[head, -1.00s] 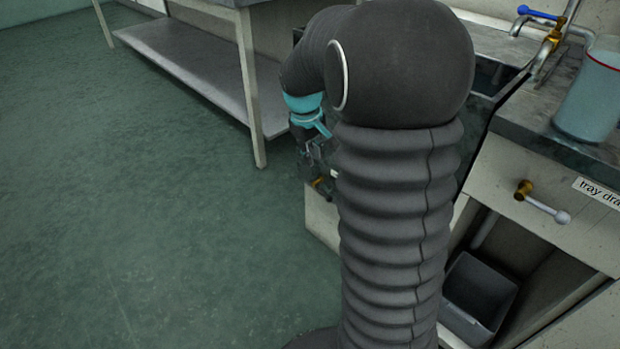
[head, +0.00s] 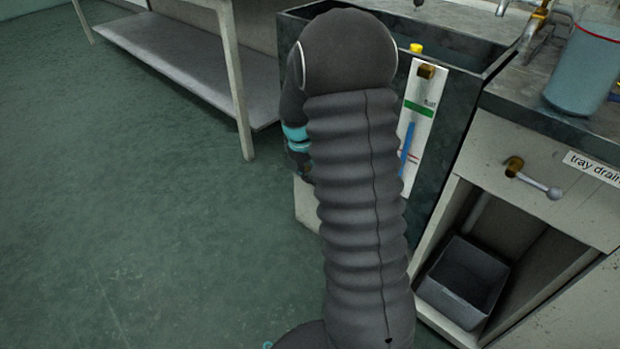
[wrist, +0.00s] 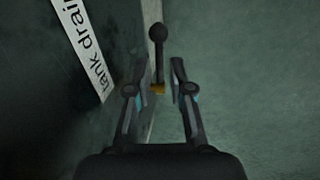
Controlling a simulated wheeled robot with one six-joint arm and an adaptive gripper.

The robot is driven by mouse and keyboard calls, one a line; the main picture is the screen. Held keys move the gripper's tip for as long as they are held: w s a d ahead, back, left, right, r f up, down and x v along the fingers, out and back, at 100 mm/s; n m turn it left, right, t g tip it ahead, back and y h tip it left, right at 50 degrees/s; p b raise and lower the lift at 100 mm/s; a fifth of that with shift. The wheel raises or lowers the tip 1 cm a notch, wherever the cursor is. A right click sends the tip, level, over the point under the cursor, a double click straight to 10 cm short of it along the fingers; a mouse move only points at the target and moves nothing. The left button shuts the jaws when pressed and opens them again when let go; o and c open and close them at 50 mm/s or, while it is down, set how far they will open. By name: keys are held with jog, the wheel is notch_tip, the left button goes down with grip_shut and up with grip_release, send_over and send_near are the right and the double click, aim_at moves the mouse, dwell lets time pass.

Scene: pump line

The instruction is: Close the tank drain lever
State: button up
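The tank drain lever (wrist: 157,45) shows in the wrist view, with a dark round knob, a thin stem and a brass pivot (wrist: 157,89). The "tank drain" label (wrist: 85,45) is on the dark tank wall to its left. My gripper (wrist: 161,68) is open, with one finger on each side of the lever's lower stem. The knob stands out past the fingertips. I cannot tell whether either finger touches the stem. In the head view my arm hides the lever and most of the gripper. The dark tank (head: 455,150) stands behind my arm there.
A second lever, the tray drain lever (head: 532,180), sits on the cabinet front at right. A grey bin (head: 466,280) stands below it. A jug of bluish liquid (head: 585,70) stands on the counter. A metal shelf bench (head: 190,65) is at back left. The floor at left is clear.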

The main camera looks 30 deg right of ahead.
jog(key=shift+w+d+f, duration=0.1)
jog(key=shift+d+f, duration=0.1)
jog(key=shift+f, duration=0.9)
grip_shut()
